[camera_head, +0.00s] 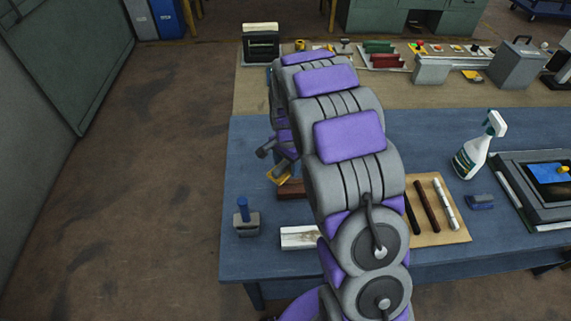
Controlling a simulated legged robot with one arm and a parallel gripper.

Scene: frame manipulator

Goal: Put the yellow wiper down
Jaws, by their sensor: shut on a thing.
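My gripper (278,160) is on the left side of my arm, above the left part of the blue table (237,143). It is partly hidden by my arm. It is shut on the yellow wiper (279,179), of which only a small yellow part shows just below the fingers. The wiper is close to a brown block (291,190) on the table. I cannot tell whether the wiper touches the block or the table.
A blue-handled tool in a grey holder (246,222) and a white block (299,238) stand near the front edge. Right of my arm are a board with sticks (449,229), a spray bottle (471,155), a blue item (480,202) and a framed picture (541,182).

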